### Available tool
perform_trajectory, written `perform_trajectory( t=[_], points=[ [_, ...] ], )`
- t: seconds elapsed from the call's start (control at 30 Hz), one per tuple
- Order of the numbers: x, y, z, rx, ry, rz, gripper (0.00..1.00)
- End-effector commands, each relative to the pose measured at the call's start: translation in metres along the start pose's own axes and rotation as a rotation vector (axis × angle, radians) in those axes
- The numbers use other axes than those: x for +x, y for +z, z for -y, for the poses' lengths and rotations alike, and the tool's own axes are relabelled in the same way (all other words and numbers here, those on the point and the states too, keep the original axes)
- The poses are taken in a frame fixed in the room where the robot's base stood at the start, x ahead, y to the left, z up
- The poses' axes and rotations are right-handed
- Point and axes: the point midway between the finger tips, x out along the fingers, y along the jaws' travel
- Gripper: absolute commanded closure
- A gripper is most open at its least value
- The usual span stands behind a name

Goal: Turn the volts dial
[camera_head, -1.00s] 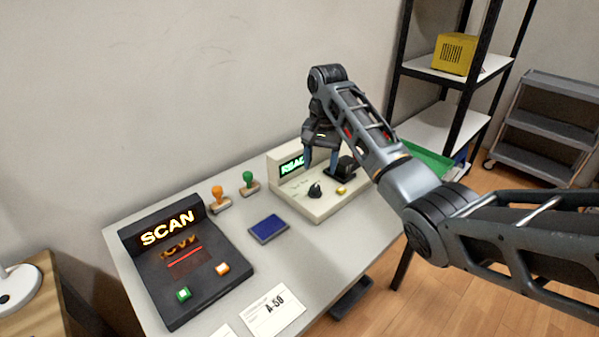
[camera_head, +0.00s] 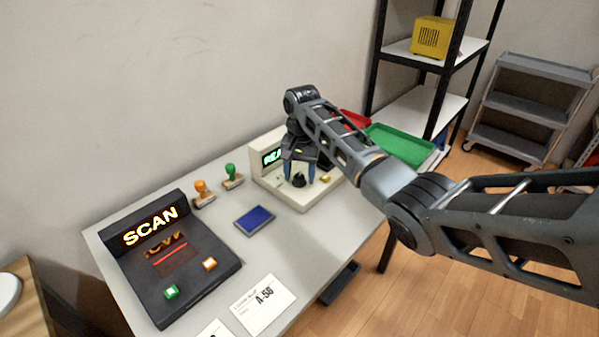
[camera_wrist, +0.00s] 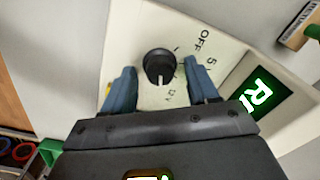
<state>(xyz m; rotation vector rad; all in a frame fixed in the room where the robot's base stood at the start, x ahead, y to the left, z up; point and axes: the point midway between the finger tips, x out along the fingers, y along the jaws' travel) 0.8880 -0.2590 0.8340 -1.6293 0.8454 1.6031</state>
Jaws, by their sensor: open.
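The volts dial is a black round knob (camera_wrist: 159,66) with a pale pointer mark, set on a cream panel with printed labels such as "OFF" and "5V". In the head view the dial (camera_head: 299,180) is a small dark knob on the front of the cream device (camera_head: 304,201). My gripper (camera_wrist: 161,90) is open, with one blue finger on each side of the dial and visible gaps between fingers and knob. In the head view my gripper (camera_head: 299,178) is over the device. The device's lit green screen (camera_head: 272,157) is partly hidden by my gripper.
A black scanner (camera_head: 165,255) with a lit "SCAN" sign stands at the left of the table. Two stamps (camera_head: 203,193) and a blue pad (camera_head: 255,220) lie between it and the device. A green tray (camera_head: 400,143) is beyond my arm. A yellow button (camera_head: 325,179) is beside the dial.

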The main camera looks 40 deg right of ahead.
Motion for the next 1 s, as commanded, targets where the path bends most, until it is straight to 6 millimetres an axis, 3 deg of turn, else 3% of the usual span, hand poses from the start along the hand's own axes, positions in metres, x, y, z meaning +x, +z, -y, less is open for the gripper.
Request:
perform_trajectory(
  t=[0.07, 0.63, 1.0],
  points=[
    [-0.0002, -0.0001, 0.0, 0.0, 0.0, 0.0, 0.43],
    [-0.0006, -0.0002, -0.0001, 0.0, 0.0, 0.0, 0.97],
    [-0.0024, -0.0003, -0.0001, -0.066, 0.001, 0.002, 0.97]
  ],
)
